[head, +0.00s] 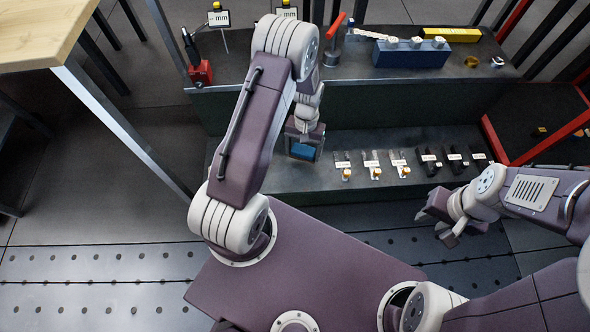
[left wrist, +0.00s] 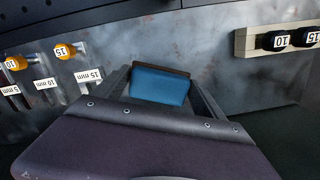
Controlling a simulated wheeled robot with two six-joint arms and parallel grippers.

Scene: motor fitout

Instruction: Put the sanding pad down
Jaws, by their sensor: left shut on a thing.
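The sanding pad (head: 303,151) is a small blue block with a dark backing. My left gripper (head: 304,143) is shut on it, over the left part of the grey lower shelf (head: 330,178). In the left wrist view the pad (left wrist: 160,86) sits between the two fingers, its blue face showing. I cannot tell whether the pad touches the shelf. My right gripper (head: 438,226) looks open and empty, to the right near the shelf's front edge.
Several labelled pieces with yellow or dark ends, such as one yellow-ended piece (head: 373,166), stand in a row right of the pad. The upper bench holds a blue block (head: 410,55), a yellow box (head: 450,35) and a red tool (head: 200,73). A wooden table (head: 40,35) stands at far left.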

